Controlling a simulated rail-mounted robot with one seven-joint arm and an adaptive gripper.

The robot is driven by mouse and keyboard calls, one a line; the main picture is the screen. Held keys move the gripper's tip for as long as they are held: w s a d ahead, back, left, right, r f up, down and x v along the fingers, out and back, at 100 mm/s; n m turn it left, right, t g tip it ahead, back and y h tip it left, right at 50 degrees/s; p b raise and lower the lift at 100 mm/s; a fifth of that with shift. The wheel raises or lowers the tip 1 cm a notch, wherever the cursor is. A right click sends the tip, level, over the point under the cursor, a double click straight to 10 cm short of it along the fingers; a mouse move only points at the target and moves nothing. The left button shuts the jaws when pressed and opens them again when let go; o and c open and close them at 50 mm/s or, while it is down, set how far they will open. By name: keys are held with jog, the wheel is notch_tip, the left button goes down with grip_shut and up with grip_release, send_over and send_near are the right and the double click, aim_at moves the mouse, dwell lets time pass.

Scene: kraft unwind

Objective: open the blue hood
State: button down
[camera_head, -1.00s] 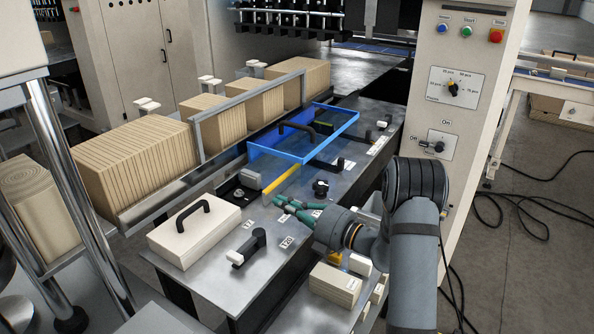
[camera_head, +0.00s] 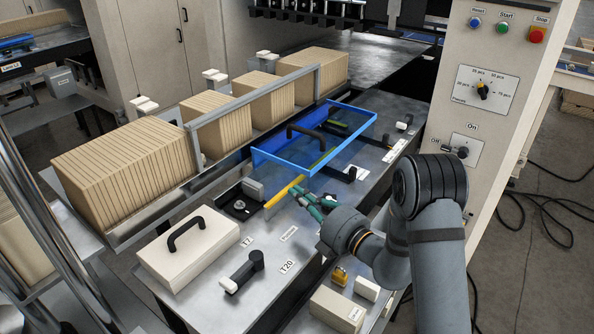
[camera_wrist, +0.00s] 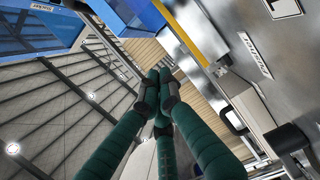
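The blue hood (camera_head: 283,173) is a clear cover with a bright blue frame and a black handle (camera_head: 308,130) on top. My gripper (camera_head: 304,195) has green fingers and hovers in front of the hood's near side, by the yellow bar (camera_head: 284,190), apart from the handle. In the wrist view, the fingertips of my gripper (camera_wrist: 160,84) are together with nothing visible between them. A blue part (camera_wrist: 135,14) shows beyond them at the top; I cannot tell for certain that it is the hood.
Stacks of kraft blocks (camera_head: 125,165) stand behind a metal rail to the left. A cream box with a black handle (camera_head: 190,250) and a black lever (camera_head: 244,270) sit on the near table. The control panel (camera_head: 484,90) stands to the right.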

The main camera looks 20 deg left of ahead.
jog(key=w+a+p, duration=0.4)
jog(key=w, duration=0.3)
jog(key=shift+d, duration=0.1)
